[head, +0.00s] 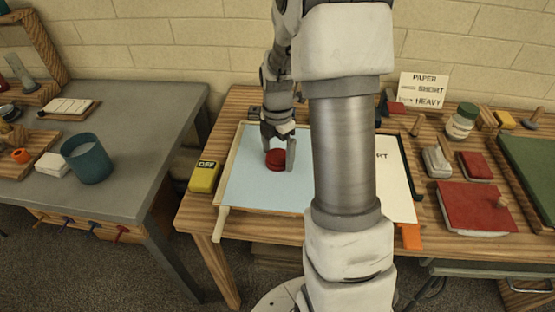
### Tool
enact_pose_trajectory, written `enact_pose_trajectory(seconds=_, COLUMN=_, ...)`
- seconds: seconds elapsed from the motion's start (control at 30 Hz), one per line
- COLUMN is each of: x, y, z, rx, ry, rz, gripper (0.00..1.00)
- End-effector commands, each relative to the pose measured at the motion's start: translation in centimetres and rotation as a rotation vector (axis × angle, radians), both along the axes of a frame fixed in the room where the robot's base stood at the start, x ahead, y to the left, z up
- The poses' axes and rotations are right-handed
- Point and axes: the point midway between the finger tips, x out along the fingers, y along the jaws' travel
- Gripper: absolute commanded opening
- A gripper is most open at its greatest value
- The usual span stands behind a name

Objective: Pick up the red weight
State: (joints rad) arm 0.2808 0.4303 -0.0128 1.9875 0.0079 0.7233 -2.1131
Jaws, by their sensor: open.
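The red weight (276,160) is a small round red piece on the pale blue sheet (245,175) in the wooden-framed tray on the table. My gripper (278,155) is over it, pointing down, with its fingers apart. One finger shows on the right side of the weight, and the gripper body covers the area just behind it. I cannot tell whether the fingers touch the weight. My arm hides the middle of the tray.
A yellow block marked OFF (204,177) stands left of the tray. A grey table (130,120) with a teal cup (87,160) stands at left.

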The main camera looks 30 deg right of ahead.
Motion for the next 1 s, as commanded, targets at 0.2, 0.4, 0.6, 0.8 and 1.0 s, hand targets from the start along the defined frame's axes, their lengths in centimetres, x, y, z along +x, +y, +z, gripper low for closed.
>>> enact_pose_trajectory(seconds=0.2, x=0.00, y=0.00, z=0.04, rx=0.000, ry=0.000, rz=0.000, gripper=0.66)
enact_pose_trajectory(seconds=0.4, x=0.01, y=0.00, z=0.05, rx=0.000, ry=0.000, rz=0.000, gripper=0.30)
enact_pose_trajectory(seconds=0.6, x=0.01, y=0.00, z=0.06, rx=0.000, ry=0.000, rz=0.000, gripper=0.00)
enact_pose_trajectory(seconds=0.8, x=0.07, y=-0.01, z=0.14, rx=0.000, ry=-0.002, rz=0.000, gripper=0.00)
enact_pose_trajectory(seconds=1.0, x=0.08, y=-0.02, z=0.54, rx=0.000, ry=-0.002, rz=0.000, gripper=0.00)
